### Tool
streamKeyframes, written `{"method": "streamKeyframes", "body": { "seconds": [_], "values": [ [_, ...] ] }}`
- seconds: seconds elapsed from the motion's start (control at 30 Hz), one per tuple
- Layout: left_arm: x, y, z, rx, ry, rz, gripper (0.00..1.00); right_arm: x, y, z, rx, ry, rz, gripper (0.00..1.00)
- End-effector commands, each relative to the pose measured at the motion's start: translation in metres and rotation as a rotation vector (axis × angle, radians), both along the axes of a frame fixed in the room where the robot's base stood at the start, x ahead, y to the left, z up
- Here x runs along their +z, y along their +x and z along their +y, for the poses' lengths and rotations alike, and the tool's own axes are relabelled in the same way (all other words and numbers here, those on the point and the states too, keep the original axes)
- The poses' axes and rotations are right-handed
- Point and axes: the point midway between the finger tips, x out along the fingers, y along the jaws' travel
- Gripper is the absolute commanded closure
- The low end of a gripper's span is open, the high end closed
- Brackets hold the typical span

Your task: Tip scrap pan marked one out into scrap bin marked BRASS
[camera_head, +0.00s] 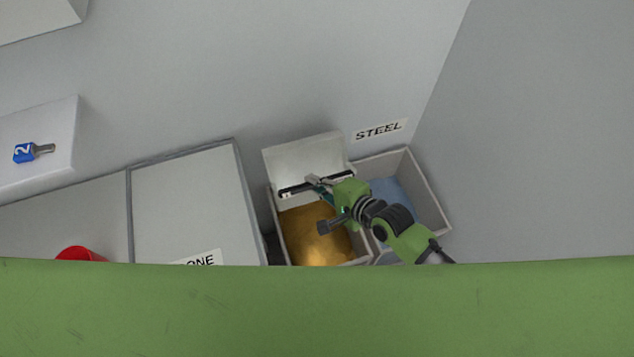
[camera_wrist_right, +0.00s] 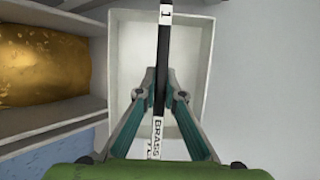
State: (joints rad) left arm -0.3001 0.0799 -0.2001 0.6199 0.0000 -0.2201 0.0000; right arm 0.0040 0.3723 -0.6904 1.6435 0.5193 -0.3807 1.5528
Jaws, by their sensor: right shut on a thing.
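Scrap pan one is a white open box (camera_head: 303,152) with a black bar (camera_wrist_right: 165,45) across it that carries a "1" label. My right gripper (camera_head: 318,183) is shut on the bar. The pan looks tilted over the back of the bin with brass-coloured scrap (camera_head: 315,235). Its inside (camera_wrist_right: 187,50) looks white and bare in the right wrist view. A BRASS label (camera_wrist_right: 158,137) shows in line with the bar, between the fingers. The golden scrap (camera_wrist_right: 45,60) lies to the left there. My left gripper is not in view.
A second bin with blue-grey contents (camera_head: 393,193) adjoins on the right, under a STEEL sign (camera_head: 379,130). A grey-topped unit (camera_head: 185,195) with a partly hidden sign stands left. A wall rises behind the bins.

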Motion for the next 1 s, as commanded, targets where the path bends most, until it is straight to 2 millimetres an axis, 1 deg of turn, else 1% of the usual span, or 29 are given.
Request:
{"method": "streamKeyframes", "body": {
  "seconds": [0.03,0.17,0.27,0.3,0.37,0.4,0.47,0.5,0.57,0.63,0.7,0.73,0.83,0.9,1.0],
  "values": [
    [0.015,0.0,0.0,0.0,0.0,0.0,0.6,0.014,0.006,0.002,-0.001,-0.009,0.025,1.0],
    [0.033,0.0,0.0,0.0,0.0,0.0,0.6,0.023,0.017,0.006,0.0,-0.044,0.126,1.0],
    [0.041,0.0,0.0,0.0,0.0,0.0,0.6,0.026,0.029,0.009,0.0,-0.077,0.229,1.0],
    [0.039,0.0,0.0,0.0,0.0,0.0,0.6,0.024,0.032,0.011,0.001,-0.089,0.269,1.0],
    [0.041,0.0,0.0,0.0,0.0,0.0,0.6,0.026,0.038,0.012,-0.001,-0.109,0.327,1.0],
    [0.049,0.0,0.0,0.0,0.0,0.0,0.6,0.028,0.041,0.014,-0.003,-0.121,0.371,1.0],
    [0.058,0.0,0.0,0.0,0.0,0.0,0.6,0.03,0.045,0.016,-0.002,-0.138,0.431,1.0],
    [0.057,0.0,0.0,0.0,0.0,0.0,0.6,0.026,0.049,0.017,-0.002,-0.15,0.468,1.0],
    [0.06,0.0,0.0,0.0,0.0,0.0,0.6,0.026,0.053,0.019,-0.002,-0.167,0.522,1.0],
    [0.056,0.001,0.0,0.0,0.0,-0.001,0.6,0.02,0.059,0.02,-0.001,-0.187,0.582,1.0],
    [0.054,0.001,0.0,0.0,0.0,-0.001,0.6,0.019,0.062,0.023,0.002,-0.205,0.642,1.0],
    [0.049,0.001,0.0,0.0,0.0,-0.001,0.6,0.014,0.065,0.022,-0.001,-0.215,0.665,1.0],
    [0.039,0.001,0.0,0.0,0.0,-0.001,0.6,0.01,0.07,0.025,0.001,-0.239,0.746,1.0],
    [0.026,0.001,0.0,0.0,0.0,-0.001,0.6,0.002,0.073,0.025,0.0,-0.257,0.795,1.0],
    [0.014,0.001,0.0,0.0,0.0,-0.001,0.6,-0.001,0.076,0.025,0.0,-0.276,0.851,1.0]
  ]
}}
